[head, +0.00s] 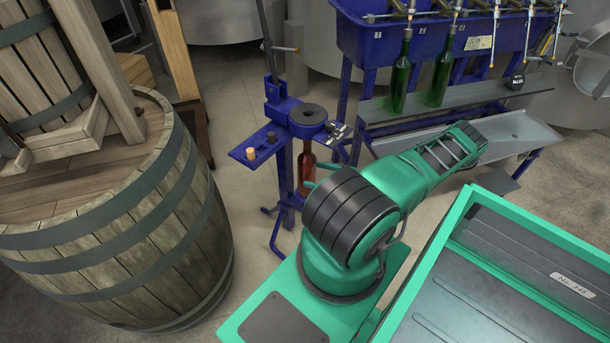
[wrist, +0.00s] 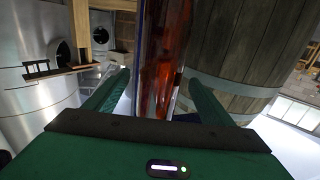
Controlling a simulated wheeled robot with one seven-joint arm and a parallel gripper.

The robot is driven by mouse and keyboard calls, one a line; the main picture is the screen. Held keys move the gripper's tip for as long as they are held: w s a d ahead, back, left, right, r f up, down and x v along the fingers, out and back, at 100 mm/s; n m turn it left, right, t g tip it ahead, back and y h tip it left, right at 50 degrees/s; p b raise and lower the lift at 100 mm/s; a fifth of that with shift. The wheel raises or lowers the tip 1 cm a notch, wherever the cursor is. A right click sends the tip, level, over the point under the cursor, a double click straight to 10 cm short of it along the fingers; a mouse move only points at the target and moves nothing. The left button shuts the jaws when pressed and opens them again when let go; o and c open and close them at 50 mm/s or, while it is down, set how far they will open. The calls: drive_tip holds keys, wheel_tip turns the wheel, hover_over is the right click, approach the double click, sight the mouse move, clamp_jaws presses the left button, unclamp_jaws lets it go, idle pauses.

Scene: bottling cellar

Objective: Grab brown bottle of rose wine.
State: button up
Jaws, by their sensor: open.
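The brown bottle of rose wine (head: 306,168) stands upright in the blue corking stand (head: 284,160), below its round dark head. In the wrist view the bottle (wrist: 165,60) is large, reddish brown and upright. My gripper (wrist: 158,84) is open, with one green finger on each side of the bottle's lower visible part. I cannot tell whether either finger touches it. In the head view my arm hides most of the gripper; green finger parts show beside the bottle.
A big wooden barrel (head: 150,235) stands left of the stand. Behind to the right, two green bottles (head: 399,80) stand on a shelf under a blue filling trough (head: 385,42). A green-rimmed bin (head: 440,250) is at lower right. Floor shows between barrel and stand.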

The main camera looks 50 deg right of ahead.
sight(307, 171)
drive_tip(key=x, duration=0.3)
drive_tip(key=shift+w+a+r, duration=0.1)
drive_tip(key=shift+w+a, duration=0.05)
drive_tip(key=shift+w, duration=0.2)
drive_tip(key=shift+c, duration=0.2)
clamp_jaws()
drive_tip(key=shift+r, duration=0.1)
drive_tip(key=shift+r, duration=0.1)
